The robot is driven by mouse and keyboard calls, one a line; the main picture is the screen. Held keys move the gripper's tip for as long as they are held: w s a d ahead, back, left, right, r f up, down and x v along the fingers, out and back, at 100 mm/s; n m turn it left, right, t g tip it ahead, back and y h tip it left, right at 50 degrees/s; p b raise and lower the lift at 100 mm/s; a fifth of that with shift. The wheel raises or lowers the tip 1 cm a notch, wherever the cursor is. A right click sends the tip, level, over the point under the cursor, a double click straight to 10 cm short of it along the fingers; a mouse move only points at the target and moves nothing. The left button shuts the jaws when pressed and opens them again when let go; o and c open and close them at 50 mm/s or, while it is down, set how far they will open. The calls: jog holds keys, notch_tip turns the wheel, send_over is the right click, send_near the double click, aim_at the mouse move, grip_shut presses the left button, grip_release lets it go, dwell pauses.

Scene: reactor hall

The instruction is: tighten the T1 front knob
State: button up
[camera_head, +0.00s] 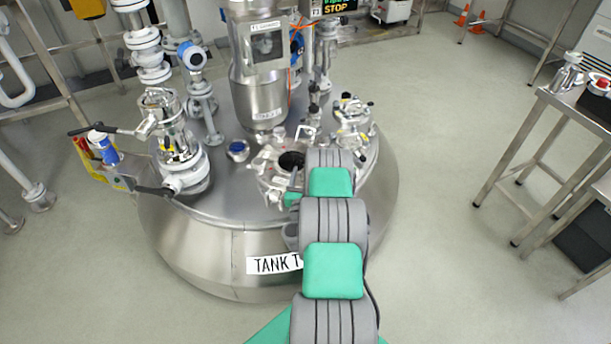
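The steel tank (190,235) fills the middle, with a label reading "TANK T" (272,264), its end covered by my arm. On its top is a round manhole fitting (268,178) with a dark opening (291,160) and clamp parts around its rim. My grey and green arm reaches up from the bottom over the tank's front right and covers part of this fitting. The arm's end is beside the fitting's right front side. I cannot make out the fingers or what they touch. The T1 front knob cannot be told apart from the clamp parts; it may be hidden.
A valve assembly (180,150) with black handles stands on the tank's left. A steel cylinder (258,70) rises behind the manhole, and a smaller port (353,118) sits right of it. A steel table (560,105) stands at the right. The floor between is clear.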

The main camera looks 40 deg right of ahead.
jog(key=v, duration=0.8)
jog(key=shift+d, duration=0.1)
